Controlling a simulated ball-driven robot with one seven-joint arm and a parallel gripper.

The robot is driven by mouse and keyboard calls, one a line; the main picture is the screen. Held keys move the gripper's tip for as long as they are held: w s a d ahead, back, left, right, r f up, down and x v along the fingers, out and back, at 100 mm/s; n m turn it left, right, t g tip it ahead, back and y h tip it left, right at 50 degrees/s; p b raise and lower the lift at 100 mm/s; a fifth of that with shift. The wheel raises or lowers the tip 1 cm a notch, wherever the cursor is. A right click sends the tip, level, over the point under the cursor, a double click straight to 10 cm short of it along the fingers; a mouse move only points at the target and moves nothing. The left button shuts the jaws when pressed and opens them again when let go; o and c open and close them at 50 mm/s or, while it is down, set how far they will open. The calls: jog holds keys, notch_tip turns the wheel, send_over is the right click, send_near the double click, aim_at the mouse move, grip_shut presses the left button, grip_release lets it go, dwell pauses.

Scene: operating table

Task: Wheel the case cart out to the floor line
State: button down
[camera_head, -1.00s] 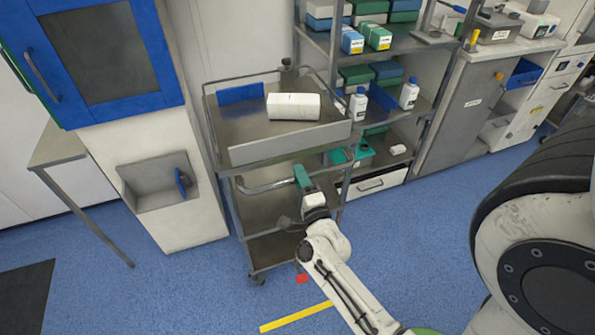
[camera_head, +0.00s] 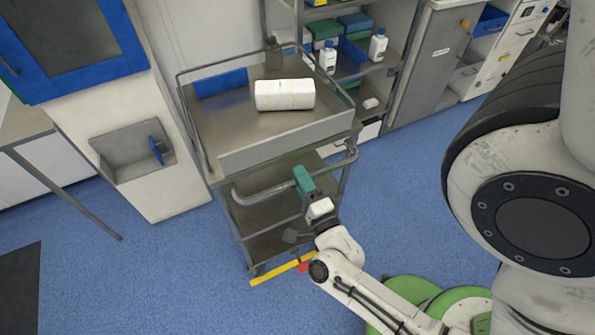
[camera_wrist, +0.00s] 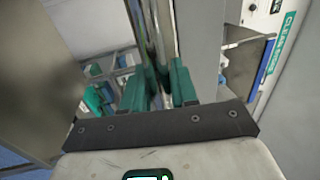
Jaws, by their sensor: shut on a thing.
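The steel case cart (camera_head: 285,144) stands on the blue floor in the head view, its handle bar (camera_head: 262,193) facing me. My gripper (camera_head: 303,182) is shut on the handle bar, right of its middle. In the wrist view, the teal fingers of my gripper (camera_wrist: 158,88) lie on either side of the shiny bar (camera_wrist: 157,35). The yellow floor line (camera_head: 272,274) lies at the foot of the cart's near side. The near left caster is close by the line; whether it touches is unclear. The near right caster is hidden.
A white wrapped bundle (camera_head: 285,95) lies on the cart's top shelf. Shelving with bottles (camera_head: 377,46) stands behind right, and a white cabinet (camera_head: 165,195) on the left. Blue floor right of the cart is clear.

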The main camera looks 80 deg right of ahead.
jog(key=shift+f, duration=0.1)
jog(key=c, duration=1)
grip_release()
jog(key=shift+a, duration=0.1)
jog(key=b+v, duration=0.2)
jog(key=v, duration=0.8)
jog(key=shift+s+a, duration=0.25)
jog(key=shift+s, duration=0.05)
